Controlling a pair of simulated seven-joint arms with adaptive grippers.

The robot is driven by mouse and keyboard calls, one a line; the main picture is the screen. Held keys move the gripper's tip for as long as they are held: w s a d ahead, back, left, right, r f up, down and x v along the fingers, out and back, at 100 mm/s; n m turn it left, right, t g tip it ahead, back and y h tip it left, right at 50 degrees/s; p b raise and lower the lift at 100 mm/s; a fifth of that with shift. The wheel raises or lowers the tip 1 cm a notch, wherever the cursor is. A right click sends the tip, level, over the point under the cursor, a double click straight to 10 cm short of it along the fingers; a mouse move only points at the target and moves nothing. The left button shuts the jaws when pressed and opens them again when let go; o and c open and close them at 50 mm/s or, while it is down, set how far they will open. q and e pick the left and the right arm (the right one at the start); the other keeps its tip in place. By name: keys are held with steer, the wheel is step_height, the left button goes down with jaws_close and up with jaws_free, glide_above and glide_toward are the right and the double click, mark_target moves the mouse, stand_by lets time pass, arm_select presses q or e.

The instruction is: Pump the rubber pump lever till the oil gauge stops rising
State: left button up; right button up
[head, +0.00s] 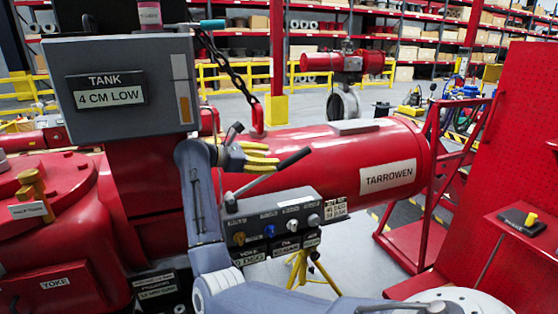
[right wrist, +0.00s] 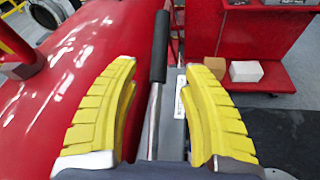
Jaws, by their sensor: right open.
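The pump lever, a metal rod with a black rubber grip (head: 293,160), slants up to the right from the grey pump block (head: 285,218). In the right wrist view the rubber grip (right wrist: 159,45) points away, and its bare rod lies between my open fingers, with gaps visible on both sides. My right gripper (head: 262,160) has yellow ribbed fingers and holds nothing; it also shows in the right wrist view (right wrist: 158,95). The grey tank (head: 120,115), labelled "TANK 4 CM LOW", carries a narrow upright gauge strip (head: 182,88), pale above and amber below. My left gripper is out of view.
The red cylinder marked TARROWEN (head: 385,150) lies behind the lever. A chain (head: 228,65) with a red hook hangs nearby. Coloured knobs line the pump block's front. A red shelf (head: 530,235) with a yellow-and-black item stands at right.

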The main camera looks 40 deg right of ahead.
steer(key=shift+v, duration=1.45)
